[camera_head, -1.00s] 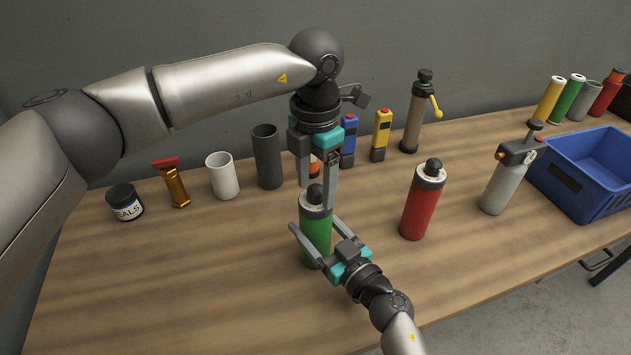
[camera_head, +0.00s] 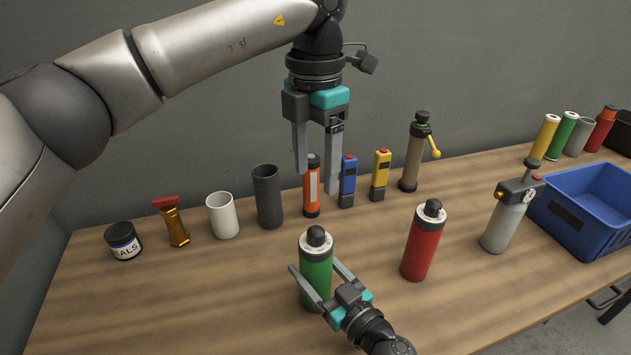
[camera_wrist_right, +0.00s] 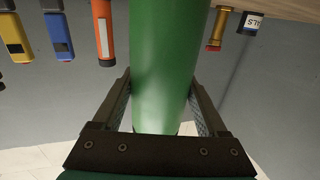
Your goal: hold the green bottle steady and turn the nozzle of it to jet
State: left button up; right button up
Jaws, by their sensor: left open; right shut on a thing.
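The green bottle (camera_head: 316,272) stands upright near the front of the table, with a pale collar and a black nozzle (camera_head: 316,237) on top. My right gripper (camera_head: 317,284) is shut on the bottle's body from the front right. In the right wrist view the green bottle (camera_wrist_right: 168,70) fills the space between the fingers (camera_wrist_right: 165,105). My left gripper (camera_head: 317,182) is open and empty, pointing down, above and apart from the nozzle. The nozzle's setting marks are too small to read.
A red bottle (camera_head: 422,243) stands to the right, then a grey sprayer (camera_head: 507,222) and a blue crate (camera_head: 590,205). Behind are a dark cup (camera_head: 267,197), white cup (camera_head: 222,216), orange tube (camera_head: 312,190) and blue device (camera_head: 347,181). The front left tabletop is clear.

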dwell(0.3)
jog(key=o, duration=1.6)
